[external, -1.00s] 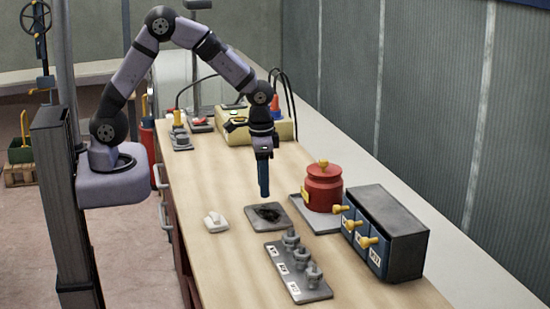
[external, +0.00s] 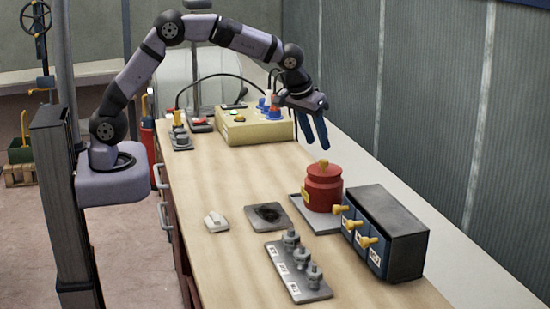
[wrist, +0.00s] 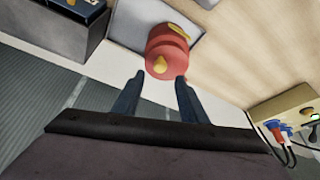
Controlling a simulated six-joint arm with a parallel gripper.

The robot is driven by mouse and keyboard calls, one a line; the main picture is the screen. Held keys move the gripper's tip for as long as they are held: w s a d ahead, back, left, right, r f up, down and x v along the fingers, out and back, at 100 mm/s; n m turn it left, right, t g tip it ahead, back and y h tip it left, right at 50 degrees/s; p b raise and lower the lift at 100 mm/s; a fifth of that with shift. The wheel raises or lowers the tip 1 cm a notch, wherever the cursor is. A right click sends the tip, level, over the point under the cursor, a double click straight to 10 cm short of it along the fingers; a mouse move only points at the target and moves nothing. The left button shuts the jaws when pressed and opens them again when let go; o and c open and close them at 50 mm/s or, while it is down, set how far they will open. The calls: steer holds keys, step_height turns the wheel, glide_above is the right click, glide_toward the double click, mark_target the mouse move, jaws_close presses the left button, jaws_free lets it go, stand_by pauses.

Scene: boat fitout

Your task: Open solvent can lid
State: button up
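The red solvent can (external: 324,190) stands upright on a grey tray (external: 308,215) at the right of the bench. Its red lid with a yellow knob (external: 324,163) sits on top, and a yellow part shows on its side. In the wrist view the can (wrist: 168,45) is ahead of the fingers, with the knob (wrist: 160,65) facing the camera. My gripper (external: 316,143) is above the can and slightly behind it, fingers pointing down. In the wrist view my gripper (wrist: 158,82) has its two blue fingers apart with nothing between them. It does not touch the lid.
A dark box with yellow-handled drawers (external: 392,235) stands right of the can. A panel with grey valves (external: 298,268), a dark-stained plate (external: 267,215) and a white switch (external: 215,221) lie in front. A yellow control box (external: 250,127) with cables is behind.

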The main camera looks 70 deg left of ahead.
mark_target(324, 160)
steer(key=shift+p+x, duration=1.25)
steer(key=shift+x, duration=2.1)
jaws_close()
